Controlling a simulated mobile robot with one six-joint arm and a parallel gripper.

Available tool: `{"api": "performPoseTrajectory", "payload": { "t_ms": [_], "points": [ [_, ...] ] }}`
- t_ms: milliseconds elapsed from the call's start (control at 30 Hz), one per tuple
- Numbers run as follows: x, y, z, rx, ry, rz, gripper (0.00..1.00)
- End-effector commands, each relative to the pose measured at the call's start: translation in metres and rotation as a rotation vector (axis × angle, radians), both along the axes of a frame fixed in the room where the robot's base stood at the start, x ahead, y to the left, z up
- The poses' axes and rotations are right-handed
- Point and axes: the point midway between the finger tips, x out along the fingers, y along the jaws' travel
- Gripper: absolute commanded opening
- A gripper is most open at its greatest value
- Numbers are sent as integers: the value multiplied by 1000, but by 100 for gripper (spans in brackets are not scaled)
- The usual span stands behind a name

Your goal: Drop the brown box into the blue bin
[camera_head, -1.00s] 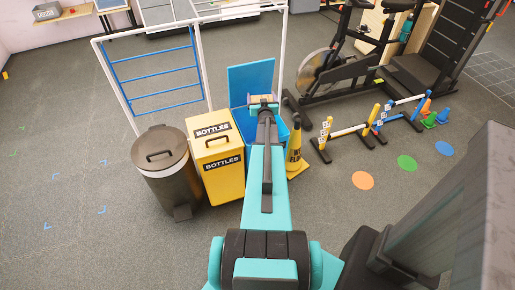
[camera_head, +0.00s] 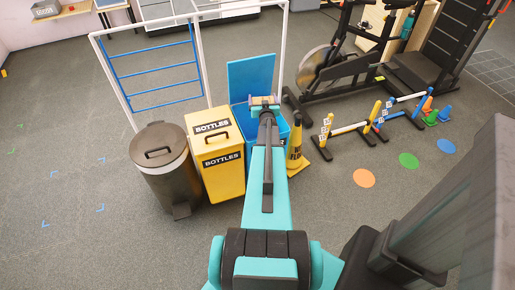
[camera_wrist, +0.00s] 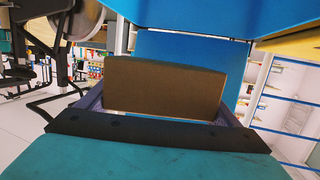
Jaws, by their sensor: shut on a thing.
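My gripper (camera_wrist: 165,112) is shut on the brown box (camera_wrist: 165,88), which stands up between the two fingers in the wrist view. In the head view my gripper (camera_head: 265,101) is small and far off, at the end of my stretched arm, with a bit of the box between its fingers. The blue bin (camera_head: 282,130) lies below it, partly hidden by my arm. Its raised blue lid (camera_head: 250,77) stands behind the gripper. The bin also fills the top of the wrist view (camera_wrist: 190,14). My gripper appears over the bin's opening; its height above the rim is hard to tell.
A yellow bottles bin (camera_head: 222,172) stands close left of the blue bin, with a dark pedal bin (camera_head: 163,172) beyond it. A yellow cone (camera_head: 296,148) is close on the right. A white frame (camera_head: 204,62) and an exercise bike (camera_head: 335,60) stand behind.

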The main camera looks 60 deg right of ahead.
Motion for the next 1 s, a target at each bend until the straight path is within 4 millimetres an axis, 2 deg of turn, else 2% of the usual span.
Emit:
{"api": "performPoseTrajectory", "payload": {
  "t_ms": [33, 300, 700, 733, 800, 1000],
  "points": [
    [0, 0, -9, 0, 0, 0, 64],
    [1, 0, -25, 0, 1, 1, 64],
    [1, 1, -27, 0, 0, 2, 64],
    [1, 1, -27, 0, 0, 2, 89],
    [1, 1, -27, 0, 0, 2, 100],
    [2, 1, -27, 0, 0, 2, 100]
  ]
}}
